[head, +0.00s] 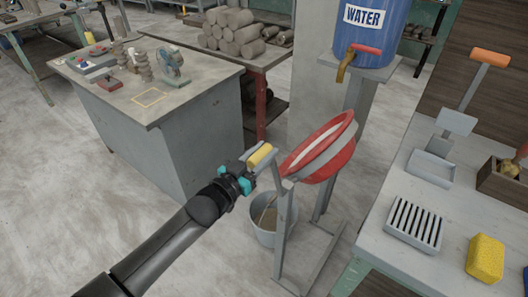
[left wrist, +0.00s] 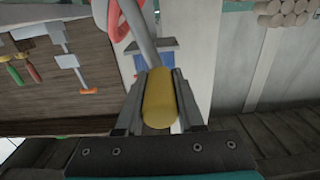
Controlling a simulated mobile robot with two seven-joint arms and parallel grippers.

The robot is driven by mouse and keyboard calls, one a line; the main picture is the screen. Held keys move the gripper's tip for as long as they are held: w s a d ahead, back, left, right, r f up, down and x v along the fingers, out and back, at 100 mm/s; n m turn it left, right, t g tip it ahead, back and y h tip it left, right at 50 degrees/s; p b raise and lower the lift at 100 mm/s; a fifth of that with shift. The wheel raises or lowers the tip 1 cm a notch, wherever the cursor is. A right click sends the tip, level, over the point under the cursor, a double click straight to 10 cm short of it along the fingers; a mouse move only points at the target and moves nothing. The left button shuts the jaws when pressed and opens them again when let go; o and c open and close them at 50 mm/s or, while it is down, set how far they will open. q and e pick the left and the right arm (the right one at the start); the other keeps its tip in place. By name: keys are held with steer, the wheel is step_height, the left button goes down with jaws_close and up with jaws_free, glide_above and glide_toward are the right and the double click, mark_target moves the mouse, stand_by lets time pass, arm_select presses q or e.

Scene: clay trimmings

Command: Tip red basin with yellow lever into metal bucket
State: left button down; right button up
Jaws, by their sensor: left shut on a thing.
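The red basin (head: 334,158) sits tilted on a grey metal stand, its opening turned to the upper left, with a grey band around it. The yellow lever (head: 260,155) sticks out at the left of the basin. My left gripper (head: 250,168) is shut on the yellow lever; the left wrist view shows the yellow grip (left wrist: 160,100) between the two fingers, with its grey rod running up toward a red rim (left wrist: 118,18). The metal bucket (head: 264,232) stands on the floor below the lever and basin, partly hidden by the stand. My right gripper is not in view.
A blue water barrel (head: 375,28) with a red-handled tap stands behind the basin. A grey worktable (head: 385,235) at the right holds a slotted tray and a yellow sponge (head: 485,258). A grey bench (head: 140,110) stands at the left.

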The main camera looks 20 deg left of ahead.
arm_select(q)
steer(key=w+a+f+n+b, duration=0.1)
steer(key=w+a+f+n, duration=0.1)
steer(key=a+n, duration=0.3)
steer(key=shift+a+f+b, duration=0.4)
steer(key=shift+a+f, duration=0.15)
steer(key=shift+f, duration=0.2)
steer(key=shift+w, duration=0.1)
steer(key=c, duration=0.5)
jaws_free()
steer(key=p+v, duration=0.3)
steer(key=v, duration=1.2)
steer(key=shift+r, duration=0.15)
stand_by(1.7)
